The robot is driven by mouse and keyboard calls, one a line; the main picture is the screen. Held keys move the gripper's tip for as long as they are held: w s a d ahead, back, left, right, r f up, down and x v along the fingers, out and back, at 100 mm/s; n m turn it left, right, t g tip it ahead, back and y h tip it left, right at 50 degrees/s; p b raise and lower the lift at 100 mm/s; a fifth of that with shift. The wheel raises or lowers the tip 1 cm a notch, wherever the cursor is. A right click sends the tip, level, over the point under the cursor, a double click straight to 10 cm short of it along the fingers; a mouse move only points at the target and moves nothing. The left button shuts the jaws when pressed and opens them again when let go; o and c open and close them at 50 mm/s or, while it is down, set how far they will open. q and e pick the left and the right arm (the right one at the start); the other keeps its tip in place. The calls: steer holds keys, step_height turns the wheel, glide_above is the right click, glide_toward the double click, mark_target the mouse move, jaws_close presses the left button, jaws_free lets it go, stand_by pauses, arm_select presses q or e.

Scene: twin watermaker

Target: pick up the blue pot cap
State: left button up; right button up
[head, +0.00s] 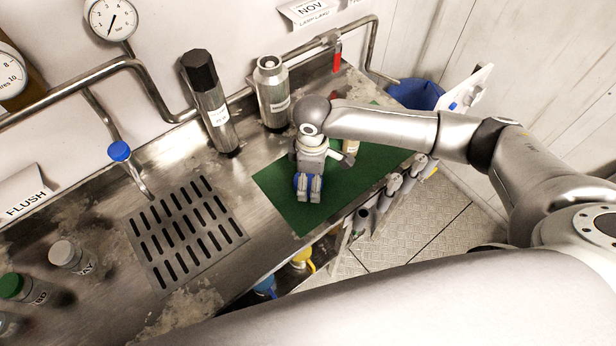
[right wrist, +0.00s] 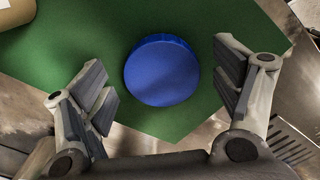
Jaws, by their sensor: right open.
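The blue pot cap (right wrist: 162,70) is a round blue disc on the green mat (right wrist: 90,45) in the right wrist view. It lies ahead of and between the fingers of my right gripper (right wrist: 165,85), apart from both. The gripper is open and empty. In the head view my right gripper (head: 309,188) points down over the green mat (head: 275,188), with a little of the blue cap (head: 297,181) showing around its fingers and the rest hidden. My left gripper is not in view.
A dark-topped cylinder (head: 210,110) and a steel bottle (head: 270,95) stand behind the mat. A slotted drain (head: 187,230) lies left of it. A tan cylinder (right wrist: 15,12) is at the wrist view's top left corner. The counter's front edge is close to the mat.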

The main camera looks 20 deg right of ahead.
steer(key=shift+f, duration=0.4)
steer(key=shift+c, duration=0.2)
steer(key=c, duration=0.8)
steer(key=shift+c, duration=0.2)
